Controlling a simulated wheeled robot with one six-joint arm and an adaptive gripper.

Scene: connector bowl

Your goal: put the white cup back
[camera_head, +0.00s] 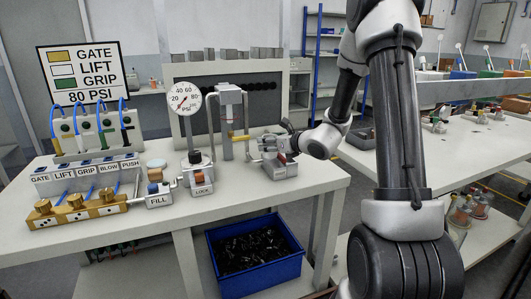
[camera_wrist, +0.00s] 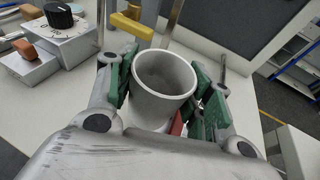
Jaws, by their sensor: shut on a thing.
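The white cup (camera_wrist: 163,92) is in the wrist view, upright or nearly so, with its open mouth facing up toward the camera. It looks empty. My gripper (camera_wrist: 160,90) has its green-padded fingers on both sides of the cup and is shut on it. In the head view my gripper (camera_head: 272,146) is near the right end of the white workbench, right of a grey post fixture (camera_head: 229,106). The cup is hard to make out there. Whether its base touches anything is hidden.
A yellow part (camera_wrist: 131,25) sits just beyond the cup. A control box with a black knob (camera_wrist: 60,17) is at left. A small red part (camera_wrist: 177,124) shows below the cup. The bench (camera_head: 243,190) is clear in front; a blue bin (camera_head: 256,277) stands below it.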

